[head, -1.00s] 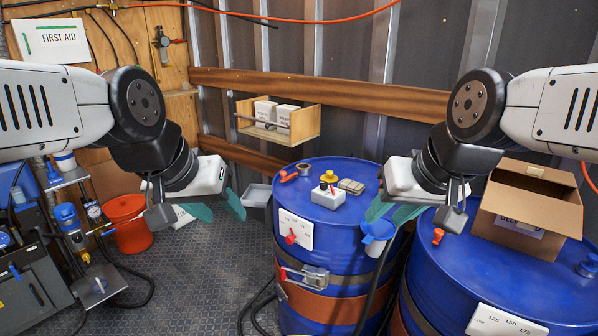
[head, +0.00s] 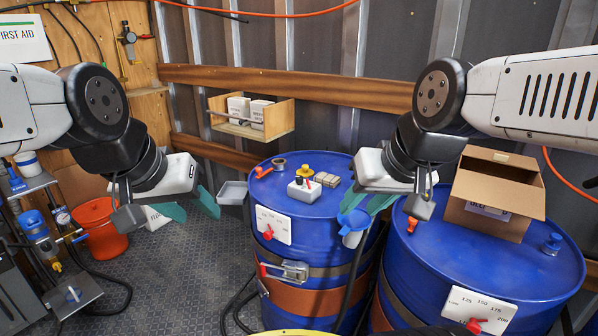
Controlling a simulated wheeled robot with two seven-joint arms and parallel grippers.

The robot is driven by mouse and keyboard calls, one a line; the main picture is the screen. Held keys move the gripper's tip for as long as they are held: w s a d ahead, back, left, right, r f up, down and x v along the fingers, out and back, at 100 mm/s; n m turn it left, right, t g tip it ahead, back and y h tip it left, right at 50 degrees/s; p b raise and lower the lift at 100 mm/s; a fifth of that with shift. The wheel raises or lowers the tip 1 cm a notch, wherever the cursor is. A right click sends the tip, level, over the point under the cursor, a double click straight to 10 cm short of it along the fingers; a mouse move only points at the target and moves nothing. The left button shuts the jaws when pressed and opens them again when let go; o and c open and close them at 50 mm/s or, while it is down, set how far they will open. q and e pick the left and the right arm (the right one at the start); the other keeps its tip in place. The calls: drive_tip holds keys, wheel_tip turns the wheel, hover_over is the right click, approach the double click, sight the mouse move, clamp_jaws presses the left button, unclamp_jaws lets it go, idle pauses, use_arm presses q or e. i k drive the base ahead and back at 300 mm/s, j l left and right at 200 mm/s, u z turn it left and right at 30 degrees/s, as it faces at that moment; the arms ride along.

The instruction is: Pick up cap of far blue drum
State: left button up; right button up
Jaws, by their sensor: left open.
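The far blue drum (head: 331,208) stands in the middle, with a small yellow cap-like piece (head: 305,171) on its top. A white block (head: 303,191) with a red-and-black knob sits just in front of that piece and partly hides it. An orange piece (head: 263,171) and a grey ring (head: 279,163) lie at the back left of the lid. My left gripper (head: 191,208) is open and empty, left of the drum and apart from it. My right gripper (head: 367,200) looks open, over the drum's right edge beside a blue funnel-like cup (head: 354,222).
A nearer blue drum (head: 455,262) at right carries an open cardboard box (head: 493,201) and a blue cap (head: 551,244). A wooden wall shelf (head: 252,133) hangs behind. An orange bucket (head: 101,232) stands at left. A yellow rim (head: 300,332) shows at the bottom edge.

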sight(305, 171)
drive_tip(key=i+j+u, duration=0.1)
drive_tip(key=i+u, duration=0.25)
drive_tip(key=i, duration=0.9)
